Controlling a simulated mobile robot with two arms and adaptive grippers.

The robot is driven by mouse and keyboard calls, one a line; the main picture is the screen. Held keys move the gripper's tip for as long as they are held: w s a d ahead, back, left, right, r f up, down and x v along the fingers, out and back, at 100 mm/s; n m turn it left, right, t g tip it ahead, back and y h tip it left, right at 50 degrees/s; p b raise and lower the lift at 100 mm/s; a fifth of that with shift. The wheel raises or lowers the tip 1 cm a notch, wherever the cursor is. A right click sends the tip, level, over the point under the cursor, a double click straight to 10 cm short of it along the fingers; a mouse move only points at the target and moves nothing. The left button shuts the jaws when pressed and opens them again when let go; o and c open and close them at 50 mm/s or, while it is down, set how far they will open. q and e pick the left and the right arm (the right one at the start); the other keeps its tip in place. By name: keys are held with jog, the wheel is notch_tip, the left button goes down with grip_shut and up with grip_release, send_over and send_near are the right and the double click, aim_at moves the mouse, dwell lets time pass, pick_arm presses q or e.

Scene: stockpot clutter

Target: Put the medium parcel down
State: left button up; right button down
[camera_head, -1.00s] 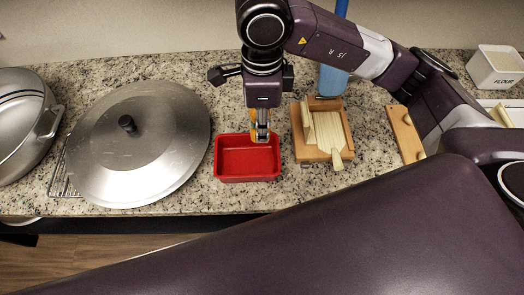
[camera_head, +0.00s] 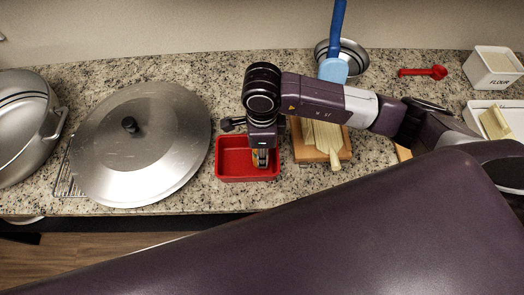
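The red tray (camera_head: 233,176) stands on the counter, its inside bare apart from what is at my gripper. My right gripper (camera_head: 261,160) points down into the right part of the tray. A small yellowish thing, which I take for the medium parcel (camera_head: 255,158), shows between its fingers. The fingers look shut on it, but they hide most of it, and I cannot tell whether it touches the tray floor. My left gripper is not in view.
A large steel lid (camera_head: 150,165) lies left of the tray, with a pot (camera_head: 22,130) beyond. A wooden board (camera_head: 308,154) with pale husks (camera_head: 325,133) stands right of the tray, partly under my arm. A blue spatula (camera_head: 334,68) rests by a metal bowl (camera_head: 357,58).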

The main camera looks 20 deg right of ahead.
jog(key=c, duration=2.1)
grip_release()
jog(key=shift+f, duration=0.15)
jog(key=o, duration=0.5)
